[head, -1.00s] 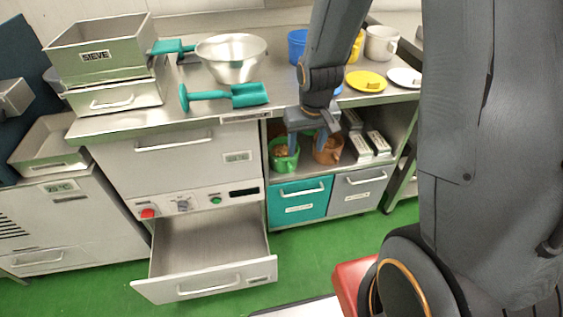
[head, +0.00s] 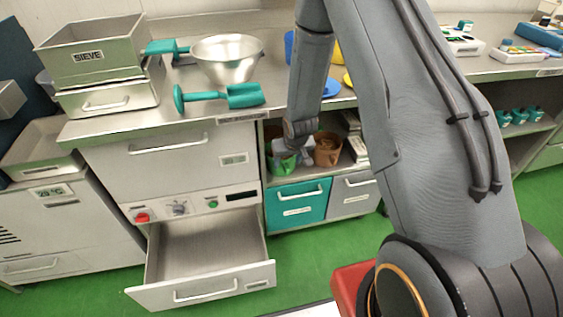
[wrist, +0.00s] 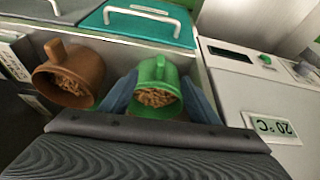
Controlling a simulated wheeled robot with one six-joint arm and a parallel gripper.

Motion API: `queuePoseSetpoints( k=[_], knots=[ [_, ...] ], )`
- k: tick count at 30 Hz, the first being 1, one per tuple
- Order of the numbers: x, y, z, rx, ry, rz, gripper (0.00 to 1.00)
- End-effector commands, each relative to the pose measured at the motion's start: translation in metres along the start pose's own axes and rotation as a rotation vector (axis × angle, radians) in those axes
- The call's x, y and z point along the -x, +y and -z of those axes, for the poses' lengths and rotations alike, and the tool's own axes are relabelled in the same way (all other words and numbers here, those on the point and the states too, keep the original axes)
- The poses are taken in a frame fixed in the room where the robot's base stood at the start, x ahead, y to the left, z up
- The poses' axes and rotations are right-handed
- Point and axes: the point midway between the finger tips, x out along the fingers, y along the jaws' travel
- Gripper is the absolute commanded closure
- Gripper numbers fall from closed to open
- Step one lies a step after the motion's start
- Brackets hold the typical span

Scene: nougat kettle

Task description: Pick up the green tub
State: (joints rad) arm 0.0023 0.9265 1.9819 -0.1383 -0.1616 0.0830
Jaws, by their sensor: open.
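The green tub (wrist: 158,72) is a small tub with a handle, filled with brown pieces. In the wrist view it sits between the two fingers of my gripper (wrist: 160,98), which stand apart on either side of it. I cannot tell whether the fingers touch it. In the head view the green tub (head: 281,163) is on the shelf under the counter, partly hidden by my gripper (head: 287,150) and arm. A brown tub (wrist: 70,75) with similar contents stands beside it; it also shows in the head view (head: 327,152).
A teal drawer (head: 298,203) and a grey drawer (head: 352,195) are below the shelf. An open metal drawer (head: 205,280) juts out at the left. The counter (head: 150,122) above holds a metal bowl (head: 226,58) and teal scoops. Pale boxes stand right of the brown tub.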

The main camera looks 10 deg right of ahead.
Motion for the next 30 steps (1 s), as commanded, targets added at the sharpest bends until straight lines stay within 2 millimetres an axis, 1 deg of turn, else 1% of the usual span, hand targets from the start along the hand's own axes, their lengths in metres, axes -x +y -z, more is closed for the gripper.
queuePoseSetpoints(
  k=[6,10,13,19,20,27,29,30],
  knots=[
    [-0.028,0.003,0.001,0.0,-0.002,0.0,0.44],
    [-0.04,0.002,0.001,0.0,-0.002,0.0,0.44],
    [-0.043,0.002,0.001,-0.001,-0.002,0.0,0.44],
    [-0.044,0.003,0.002,-0.001,-0.001,0.0,0.44],
    [-0.044,0.003,0.002,-0.001,-0.001,0.0,0.46],
    [-0.044,0.003,0.002,-0.001,-0.001,0.0,0.87],
    [-0.044,0.002,0.002,-0.001,-0.001,0.0,0.97],
    [-0.044,0.002,0.002,-0.001,-0.001,0.0,1.0]
  ],
)
